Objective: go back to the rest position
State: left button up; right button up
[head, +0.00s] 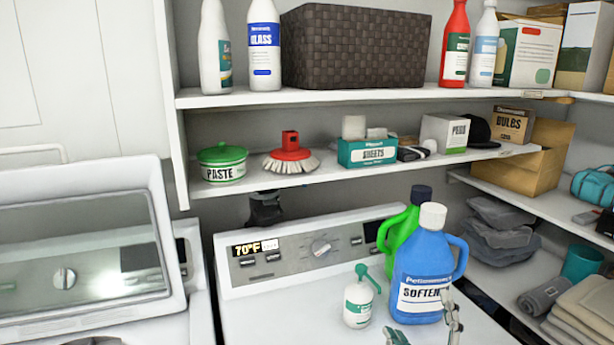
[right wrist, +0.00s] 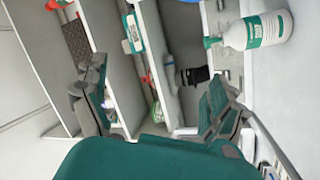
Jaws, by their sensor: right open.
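My right gripper (head: 424,328) shows at the bottom edge of the head view, in front of the blue softener jug (head: 424,265). Only its finger ends show there, one teal and one grey. In the right wrist view the right gripper (right wrist: 155,105) has its fingers wide apart, with nothing held between them. The shelves show beyond that gap. A white pump bottle with a green label (head: 358,300) stands left of the softener jug on the washer top; it also shows in the right wrist view (right wrist: 262,30). My left gripper is in neither view.
A green jug (head: 395,232) stands behind the softener jug. The washer's control panel (head: 300,258) is behind the bottles. The middle shelf (head: 330,173) above holds a paste tub (head: 222,163), a red brush (head: 290,155) and a sheets box (head: 367,152). The washer top's left part is clear.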

jog(key=s+d+f+m+g+h, duration=0.2)
jog(key=s+f+m+g, duration=0.25)
jog(key=f, duration=0.45)
jog(key=s+d+f+m+g+h, duration=0.1)
jog(key=s+d+f+m+g, duration=0.15)
jog(key=s+f+g, duration=0.4)
jog(key=s+a+f+m+g+y, duration=0.1)
jog(key=s+a+f+m+g, duration=0.15)
jog(key=s+f, duration=0.4)
jog(key=s+a+f+m+g, duration=0.1)
jog(key=s+f+g, duration=0.3)
jog(key=s+f, duration=0.25)
notch_tip(320, 180, down, 23)
jog(key=s, duration=0.1)
jog(key=s+d+f+g+b, duration=0.1)
jog(key=s+d+f, duration=0.2)
jog(key=s+f, duration=1.3)
notch_tip(320, 180, down, 3)
jog(key=shift+s+d+r+n+g+b, duration=0.15)
jog(key=shift+s+r+n+g+b, duration=0.1)
jog(key=shift+n+g+b, duration=0.1)
